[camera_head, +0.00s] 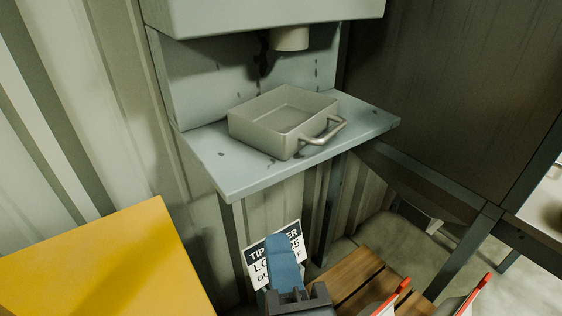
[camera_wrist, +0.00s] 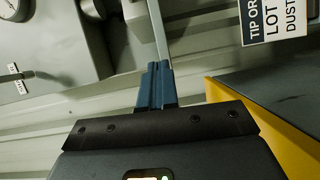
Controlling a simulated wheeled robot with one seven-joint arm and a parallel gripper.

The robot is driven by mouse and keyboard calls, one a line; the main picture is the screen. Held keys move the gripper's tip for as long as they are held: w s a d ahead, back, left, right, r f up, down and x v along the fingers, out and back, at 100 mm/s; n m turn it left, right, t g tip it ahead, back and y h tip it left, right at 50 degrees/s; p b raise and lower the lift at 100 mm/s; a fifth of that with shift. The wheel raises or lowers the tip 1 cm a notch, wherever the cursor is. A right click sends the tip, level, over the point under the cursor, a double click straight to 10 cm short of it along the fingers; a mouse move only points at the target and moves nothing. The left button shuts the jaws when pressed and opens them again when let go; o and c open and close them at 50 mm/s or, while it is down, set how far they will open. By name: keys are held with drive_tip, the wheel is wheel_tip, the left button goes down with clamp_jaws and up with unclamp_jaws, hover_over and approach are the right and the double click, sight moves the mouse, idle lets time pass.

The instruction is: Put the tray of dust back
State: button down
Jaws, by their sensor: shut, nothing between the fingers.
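A grey metal tray (camera_head: 265,135) with a bar handle (camera_head: 328,132) on its front right side sits upright on a pale grey shelf (camera_head: 228,182), below a round spout (camera_head: 291,38). No dust can be made out inside it. My gripper (camera_head: 283,243) is below and in front of the shelf, apart from the tray. In the wrist view my gripper (camera_wrist: 157,68) has its blue fingers together with nothing between them. The tray cannot be made out in the wrist view.
A yellow surface (camera_head: 110,262) stands at the lower left. A sign (camera_head: 258,268) with partly hidden lettering is behind my gripper; it also shows in the wrist view (camera_wrist: 272,22). A wooden slatted pallet (camera_head: 362,275) lies at the lower right. A dark panel (camera_head: 450,80) rises right of the shelf.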

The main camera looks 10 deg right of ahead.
wheel_tip(320, 180, up, 2)
drive_tip(key=p, duration=0.2)
approach(277, 171)
drive_tip(key=shift+h, duration=0.3)
drive_tip(key=w, duration=0.1)
drive_tip(key=w+a+r, duration=0.1)
drive_tip(key=w, duration=0.1)
drive_tip(key=w+a, duration=0.1)
drive_tip(key=w, duration=0.1)
drive_tip(key=shift+a+r, duration=0.25)
drive_tip(key=shift+r, duration=0.15)
drive_tip(key=w+d, duration=0.1)
drive_tip(key=w+d+p, duration=0.1)
drive_tip(key=shift+w+d, duration=0.1)
drive_tip(key=shift+w, duration=0.2)
drive_tip(key=shift+w+d+f+p, duration=0.15)
drive_tip(key=shift+w+d+p, duration=0.15)
drive_tip(key=shift+w+d, duration=0.15)
